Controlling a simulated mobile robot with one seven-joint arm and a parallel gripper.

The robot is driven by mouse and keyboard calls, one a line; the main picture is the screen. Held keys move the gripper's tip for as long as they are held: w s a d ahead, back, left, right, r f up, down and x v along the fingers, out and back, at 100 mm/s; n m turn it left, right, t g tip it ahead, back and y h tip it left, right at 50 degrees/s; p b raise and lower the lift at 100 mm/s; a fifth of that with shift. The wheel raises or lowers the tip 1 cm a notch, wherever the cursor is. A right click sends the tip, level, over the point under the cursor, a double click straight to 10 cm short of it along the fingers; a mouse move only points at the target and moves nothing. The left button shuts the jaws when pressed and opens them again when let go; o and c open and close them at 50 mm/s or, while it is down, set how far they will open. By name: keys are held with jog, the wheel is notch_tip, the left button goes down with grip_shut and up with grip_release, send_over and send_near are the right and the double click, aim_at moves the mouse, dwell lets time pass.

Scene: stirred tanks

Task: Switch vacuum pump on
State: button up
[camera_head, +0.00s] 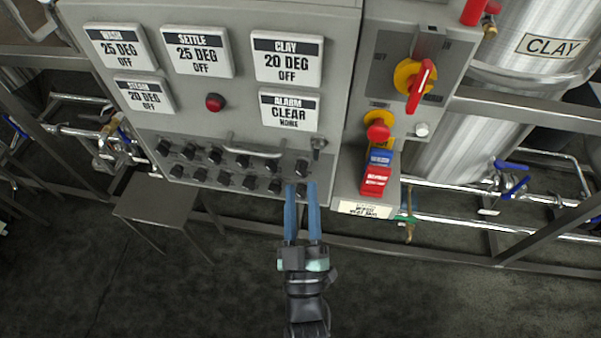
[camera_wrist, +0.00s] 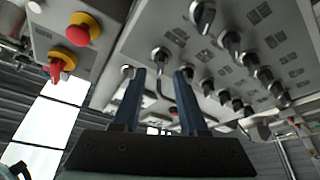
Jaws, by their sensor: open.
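A grey control panel (camera_head: 225,135) carries two rows of black rotary knobs (camera_head: 275,187) along its lower edge. The labels beside the knobs are too small to read, so I cannot tell which one is the vacuum pump switch. My gripper (camera_head: 301,187) is open and empty, its two blue fingers pointing up at the right end of the lower row. A knob there is partly hidden by the fingertips. In the wrist view the fingers (camera_wrist: 160,73) stand apart, with a knob (camera_wrist: 160,54) showing between and beyond them. I cannot tell whether they touch it.
A CLAY tank (camera_head: 548,46) and pipes stand farther right. The floor (camera_head: 200,285) below is clear.

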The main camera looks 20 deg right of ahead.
aim_at(300, 175)
jog(key=shift+x, duration=1.8)
jog(key=shift+a, duration=0.1)
grip_shut()
